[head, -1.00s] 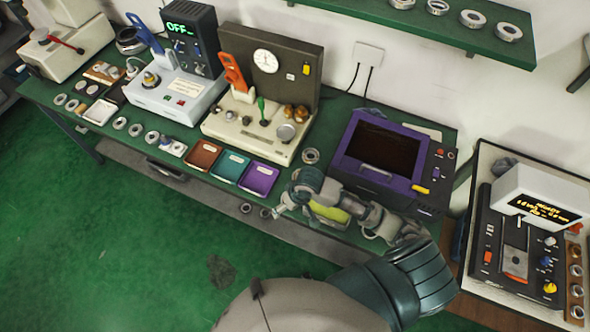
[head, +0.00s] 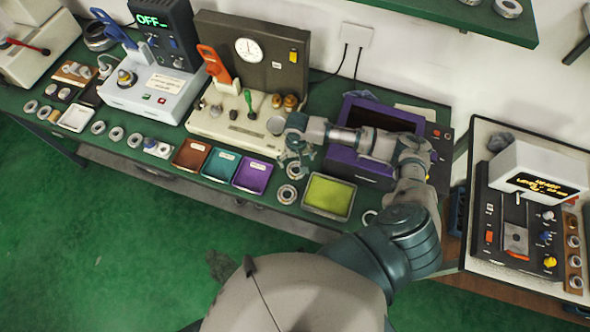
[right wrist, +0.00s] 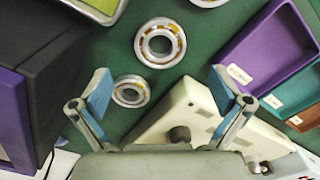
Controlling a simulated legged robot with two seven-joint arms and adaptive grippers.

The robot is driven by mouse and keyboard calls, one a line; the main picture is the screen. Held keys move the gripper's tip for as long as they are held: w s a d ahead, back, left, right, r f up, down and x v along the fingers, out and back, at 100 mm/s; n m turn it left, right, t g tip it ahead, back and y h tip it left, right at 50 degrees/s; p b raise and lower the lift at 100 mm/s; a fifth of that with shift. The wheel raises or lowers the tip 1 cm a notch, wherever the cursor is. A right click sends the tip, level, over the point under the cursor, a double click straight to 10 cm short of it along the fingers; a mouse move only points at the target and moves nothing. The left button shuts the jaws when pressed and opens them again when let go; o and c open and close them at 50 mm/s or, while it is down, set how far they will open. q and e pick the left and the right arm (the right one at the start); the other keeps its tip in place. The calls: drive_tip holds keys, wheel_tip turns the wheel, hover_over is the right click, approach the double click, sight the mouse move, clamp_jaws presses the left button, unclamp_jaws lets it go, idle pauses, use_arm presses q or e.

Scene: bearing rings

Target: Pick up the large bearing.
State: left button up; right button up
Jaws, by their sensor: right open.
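The large bearing (right wrist: 144,44), a silver ring with an amber-coloured cage, lies flat on the green bench in the right wrist view. In the head view it appears to be the ring (head: 297,177) just below my right gripper (head: 293,157), partly covered by it. In the right wrist view my right gripper (right wrist: 160,84) is open and empty. Its blue-padded fingers are spread, and the large bearing lies beyond their tips. A smaller bearing (right wrist: 118,92) lies between the fingers, nearer my palm. My left gripper is out of view.
Another ring (right wrist: 208,2) is cut by the wrist view's top edge. A purple tray (head: 252,175) stands left of the bearings, a yellow-green tray (head: 328,196) to the right. A purple-fronted machine (head: 350,165) and a cream gauge device (head: 225,125) stand close by.

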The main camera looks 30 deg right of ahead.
sight(296, 170)
drive_tip(key=shift+d+f, duration=0.2)
drive_tip(key=shift+f, duration=0.4)
drive_tip(key=shift+d+f, duration=0.2)
drive_tip(key=shift+f, duration=0.4)
drive_tip(key=f, duration=0.3)
drive_tip(key=shift+w+a+f, duration=0.2)
drive_tip(key=shift+a+f, duration=0.35)
drive_tip(key=shift+f, duration=0.05)
drive_tip(key=shift+c, duration=0.5)
drive_tip(key=shift+d, duration=0.35)
drive_tip(key=c, duration=1.2)
drive_tip(key=shift+c, duration=1)
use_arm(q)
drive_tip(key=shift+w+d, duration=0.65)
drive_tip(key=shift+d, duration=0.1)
use_arm(e)
drive_tip(key=shift+a, duration=0.1)
